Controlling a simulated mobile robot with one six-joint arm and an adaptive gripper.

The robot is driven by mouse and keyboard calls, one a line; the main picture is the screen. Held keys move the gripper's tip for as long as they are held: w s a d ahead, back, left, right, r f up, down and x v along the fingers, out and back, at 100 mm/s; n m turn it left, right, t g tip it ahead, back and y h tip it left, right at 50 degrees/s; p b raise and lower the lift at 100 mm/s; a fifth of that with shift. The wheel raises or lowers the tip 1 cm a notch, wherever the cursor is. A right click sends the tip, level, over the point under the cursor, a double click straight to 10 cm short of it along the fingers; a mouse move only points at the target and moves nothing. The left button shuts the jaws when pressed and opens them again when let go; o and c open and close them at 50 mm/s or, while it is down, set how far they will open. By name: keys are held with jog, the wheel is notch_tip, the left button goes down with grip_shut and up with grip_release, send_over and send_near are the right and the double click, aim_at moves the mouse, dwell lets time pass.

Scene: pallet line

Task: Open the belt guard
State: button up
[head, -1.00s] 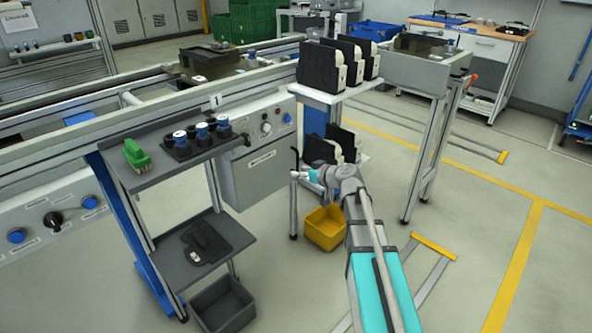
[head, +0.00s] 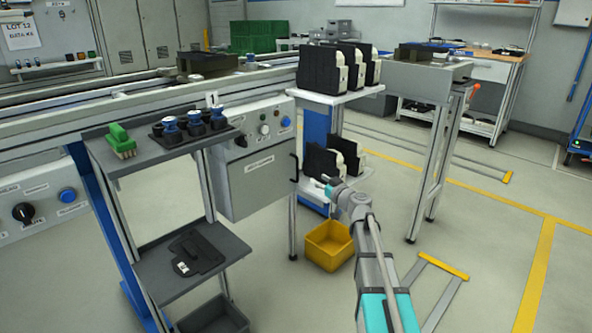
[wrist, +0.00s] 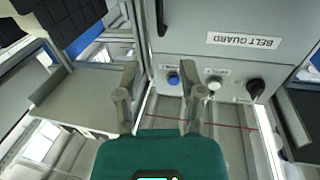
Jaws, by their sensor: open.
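The belt guard (head: 253,184) is a grey panel under the conveyor's control box, and it looks shut. In the wrist view the guard (wrist: 280,62) appears upside down with its "BELT GUARD" label. Its black upright handle (head: 294,168) stands at the guard's right edge in the head view; the handle also shows at the top of the wrist view (wrist: 161,18). My gripper (head: 325,182) is just right of the handle and a little lower, apart from it. In the wrist view its two fingers (wrist: 158,82) are spread and empty, with the handle beyond them.
A white rack (head: 335,97) with black-and-white units stands right of the guard, close to my gripper. A yellow bin (head: 329,246) is on the floor below. A grey shelf cart (head: 150,160) with a green brush stands left. Floor at the right is open.

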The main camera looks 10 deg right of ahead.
dwell(0.3)
send_over(297, 180)
jog(key=shift+w, duration=0.25)
dwell(0.6)
grip_shut()
jog(key=shift+a, duration=0.2)
jog(key=shift+s, duration=0.1)
